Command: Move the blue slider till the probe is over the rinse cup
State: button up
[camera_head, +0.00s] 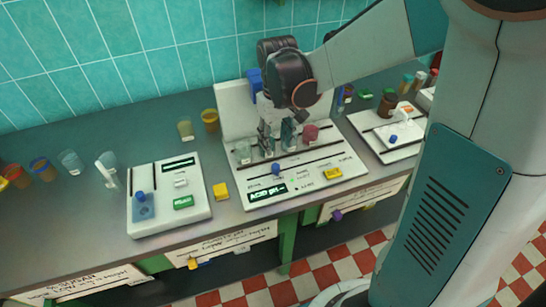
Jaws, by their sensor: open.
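The white pH instrument (340,184) stands mid-counter, with a dark display reading "ACID pH". A blue knob (276,169) sits at a dark slot on its front deck. A larger blue block (255,80) shows at the upright back panel, left of my wrist; I cannot tell which blue part is the slider. My gripper (277,143) points down over the deck, open, behind the front blue knob and apart from it in the picture. A pale clear cup (243,153) stands left of my gripper and a pink cup (310,134) right of it. The rinse cup's identity is unclear; the probe is not distinguishable behind my gripper.
A yellow button block (332,173) is on the deck's right. A second white device (170,222) stands left, beside a yellow block (221,191). Another device (393,150) and a brown jar (387,103) are right. Tinted cups (210,120) stand behind.

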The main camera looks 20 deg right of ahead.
aim_at(277, 166)
notch_tip(277, 166, down, 11)
jog(key=b, duration=0.3)
jog(key=shift+f+b, duration=0.2)
jog(key=shift+b, duration=0.15)
grip_shut()
jog(key=shift+d, duration=0.1)
